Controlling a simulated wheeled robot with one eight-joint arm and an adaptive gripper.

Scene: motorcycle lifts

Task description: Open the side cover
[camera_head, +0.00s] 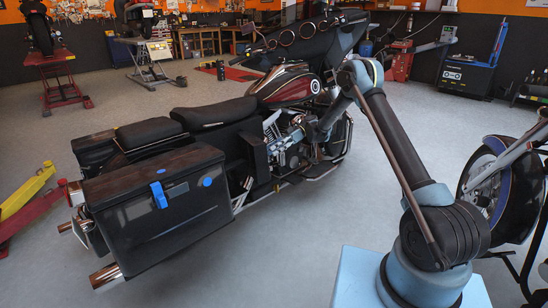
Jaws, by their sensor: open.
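A black motorcycle with a dark red tank (290,86) stands in the middle. A black side case (160,225) hangs at its rear, nearest me, and its top (150,172) looks closed. A blue tab (158,195) and a blue round spot (207,181) show on the case's outer face. I cannot tell which panel is the side cover. My gripper (277,146) is in front of the engine, right of the side case and apart from it. It is open; its fingers are small and hard to make out against the engine, and I see nothing held.
Another motorcycle's wheel (482,183) stands close on the right. A yellow and red lift part (25,198) is at the left edge. A red lift (57,60) and a blue machine (468,77) stand farther back. Grey floor in front of the side case is clear.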

